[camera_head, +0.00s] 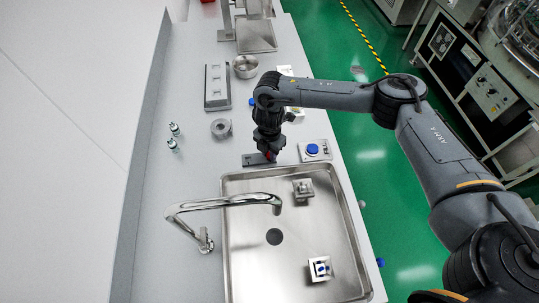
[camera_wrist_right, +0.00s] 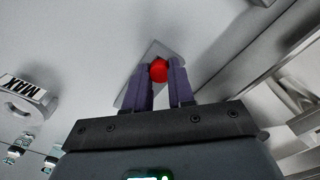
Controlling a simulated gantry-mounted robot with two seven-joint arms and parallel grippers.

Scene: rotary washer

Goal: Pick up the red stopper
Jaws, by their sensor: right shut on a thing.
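The red stopper (camera_wrist_right: 159,71) shows as a round red top between the two fingers of my right gripper (camera_wrist_right: 160,82) in the right wrist view. The gripper is shut on it. A grey plate (camera_wrist_right: 140,80) lies beneath it. In the head view my right gripper (camera_head: 268,155) points down just behind the sink, with a small bit of red at its fingertips, over a small grey plate (camera_head: 250,160) on the counter. I cannot tell whether the stopper touches the plate. My left gripper is not in view.
The sink (camera_head: 245,245) with a curved faucet (camera_head: 225,202) lies in front. A blue-button pad (camera_head: 313,150) is to the right. A grey ring-shaped part (camera_head: 221,128), a metal bowl (camera_head: 245,67) and a slotted block (camera_head: 217,87) stand behind. Small bottles (camera_head: 174,137) are at left.

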